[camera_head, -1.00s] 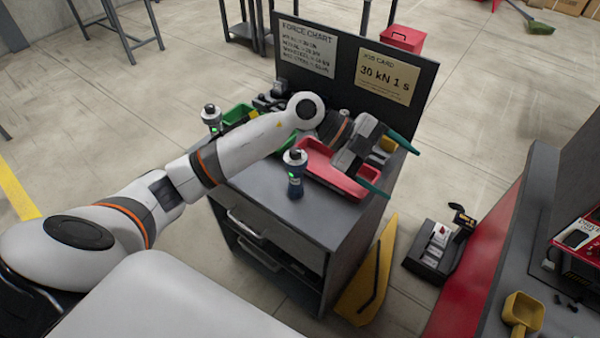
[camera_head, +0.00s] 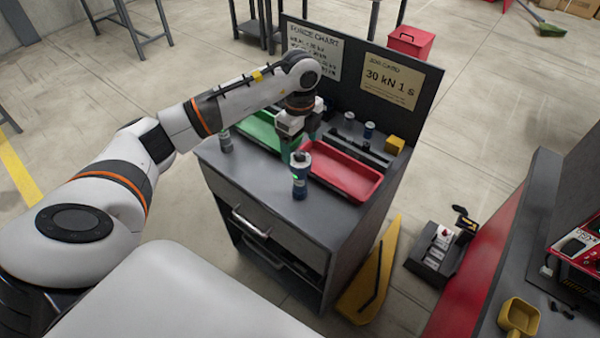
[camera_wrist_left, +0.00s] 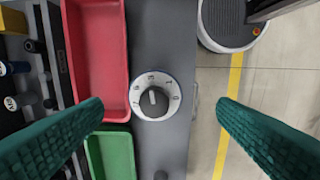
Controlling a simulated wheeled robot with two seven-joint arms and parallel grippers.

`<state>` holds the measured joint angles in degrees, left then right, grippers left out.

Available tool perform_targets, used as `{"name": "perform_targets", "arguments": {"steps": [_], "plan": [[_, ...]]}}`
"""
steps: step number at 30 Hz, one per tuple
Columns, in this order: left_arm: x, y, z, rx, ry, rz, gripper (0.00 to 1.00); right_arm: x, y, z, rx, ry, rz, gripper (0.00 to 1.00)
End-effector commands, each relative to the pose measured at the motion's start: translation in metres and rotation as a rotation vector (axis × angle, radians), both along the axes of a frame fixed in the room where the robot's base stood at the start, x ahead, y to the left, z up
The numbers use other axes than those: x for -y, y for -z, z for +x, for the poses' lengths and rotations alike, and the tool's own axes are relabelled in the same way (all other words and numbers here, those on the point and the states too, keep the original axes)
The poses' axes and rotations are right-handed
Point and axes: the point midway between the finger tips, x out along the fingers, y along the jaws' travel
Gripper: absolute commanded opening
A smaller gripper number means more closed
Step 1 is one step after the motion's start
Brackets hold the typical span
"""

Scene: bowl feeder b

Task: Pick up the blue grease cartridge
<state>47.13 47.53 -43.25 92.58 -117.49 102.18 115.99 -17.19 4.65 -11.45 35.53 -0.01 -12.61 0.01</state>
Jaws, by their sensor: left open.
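A small cylinder with a blue side, which looks like the blue grease cartridge (camera_head: 369,130), stands in the dark rack at the back of the cabinet top. In the left wrist view a blue-sided cylinder (camera_wrist_left: 6,68) shows at the left edge, outside my fingers. A greyer cylinder (camera_head: 349,118) stands to its left in the head view. My left gripper (camera_head: 299,145) points down, open and empty, in front of the rack and behind a bottle-shaped device (camera_head: 300,178). In the wrist view this device's round dial top (camera_wrist_left: 153,97) lies between the open fingers. My right gripper is not in view.
A red tray (camera_head: 372,190) and a green tray (camera_head: 243,127) lie on the cabinet top. A yellow block (camera_head: 395,145) sits at the rack's right end. An upright sign board (camera_head: 425,95) closes the back. A second device (camera_head: 225,140) stands at left.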

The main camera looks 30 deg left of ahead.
Motion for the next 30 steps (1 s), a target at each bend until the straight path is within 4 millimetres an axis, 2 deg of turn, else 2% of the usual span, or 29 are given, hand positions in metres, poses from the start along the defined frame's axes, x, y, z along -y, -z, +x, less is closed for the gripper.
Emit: {"name": "perform_targets", "arguments": {"steps": [5,12,21,30], "plan": [[-0.002,0.014,0.002,-0.005,0.000,0.000,0.81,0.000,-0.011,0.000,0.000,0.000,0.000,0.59],[-0.004,0.048,0.006,-0.002,0.001,-0.001,0.81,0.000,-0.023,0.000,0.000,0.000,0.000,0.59],[-0.004,0.055,0.006,0.000,0.002,-0.001,0.81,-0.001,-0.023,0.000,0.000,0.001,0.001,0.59],[-0.004,0.054,0.006,0.000,0.002,-0.001,0.32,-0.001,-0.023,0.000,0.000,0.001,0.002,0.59]]}}
